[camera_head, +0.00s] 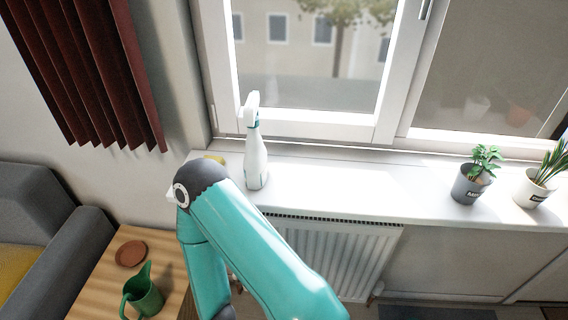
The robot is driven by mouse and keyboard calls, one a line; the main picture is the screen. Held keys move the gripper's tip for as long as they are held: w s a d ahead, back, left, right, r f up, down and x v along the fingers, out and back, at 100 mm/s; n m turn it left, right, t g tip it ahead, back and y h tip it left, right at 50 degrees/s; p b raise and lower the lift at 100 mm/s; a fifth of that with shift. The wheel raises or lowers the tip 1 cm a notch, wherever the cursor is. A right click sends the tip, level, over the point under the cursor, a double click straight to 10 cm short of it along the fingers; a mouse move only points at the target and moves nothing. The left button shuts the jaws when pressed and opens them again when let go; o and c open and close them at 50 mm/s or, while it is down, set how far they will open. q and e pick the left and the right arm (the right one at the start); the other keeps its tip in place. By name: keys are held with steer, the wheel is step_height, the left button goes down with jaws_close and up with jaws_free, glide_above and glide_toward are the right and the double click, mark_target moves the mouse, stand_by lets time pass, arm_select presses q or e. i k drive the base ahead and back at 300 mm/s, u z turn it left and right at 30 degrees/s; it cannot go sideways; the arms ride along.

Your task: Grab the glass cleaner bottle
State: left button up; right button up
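The glass cleaner bottle (255,160) is a white spray bottle with a white trigger head and a teal collar. It stands upright on the white windowsill (345,190), near the sill's left end and in front of the window. One of my teal arms rises from the bottom of the picture, with its bent dark elbow just left of and in front of the bottle. The bottle's body is mostly clear of the arm. Neither of my grippers shows in this view. Nothing is seen holding the bottle.
A yellow item (215,158) lies on the sill, partly hidden behind my elbow. Two potted plants (473,182) (535,188) stand at the sill's right. A radiator (345,258) is below. A wooden table (95,285) holds a green watering can (143,293) and a brown saucer (131,253).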

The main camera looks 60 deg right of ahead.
mark_target(254, 166)
steer(key=k, duration=1.2)
steer(key=z, duration=0.55)
steer(key=i, duration=0.7)
steer(key=z, duration=0.15)
